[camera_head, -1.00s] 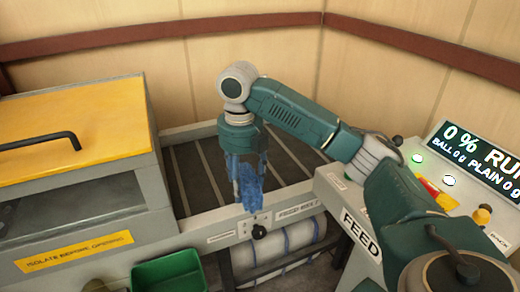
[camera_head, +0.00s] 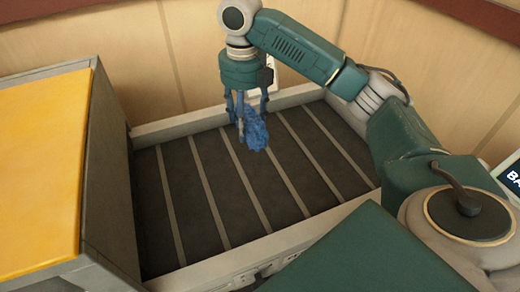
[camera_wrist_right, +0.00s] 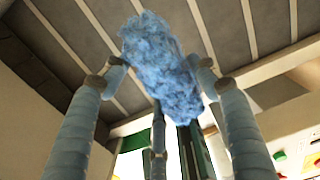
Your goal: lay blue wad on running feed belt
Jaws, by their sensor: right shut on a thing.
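A fluffy blue wad (camera_head: 254,132) hangs from the fingers of my right gripper (camera_head: 246,112), over the feed belt (camera_head: 225,190). The right gripper is shut on the wad. In the right wrist view the wad (camera_wrist_right: 163,70) sits between the fingertips, with the belt's slats behind it. The belt is dark grey with pale cross slats and lies inside a light frame. The wad appears above the belt, toward its far side; the exact gap is hard to tell. My left gripper does not show.
A machine housing with a yellow lid (camera_head: 40,170) borders the belt on the left. The belt's far rail (camera_head: 180,128) runs along the panelled wall. A display (camera_head: 512,177) is cut off at the right edge. The belt's visible surface is bare.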

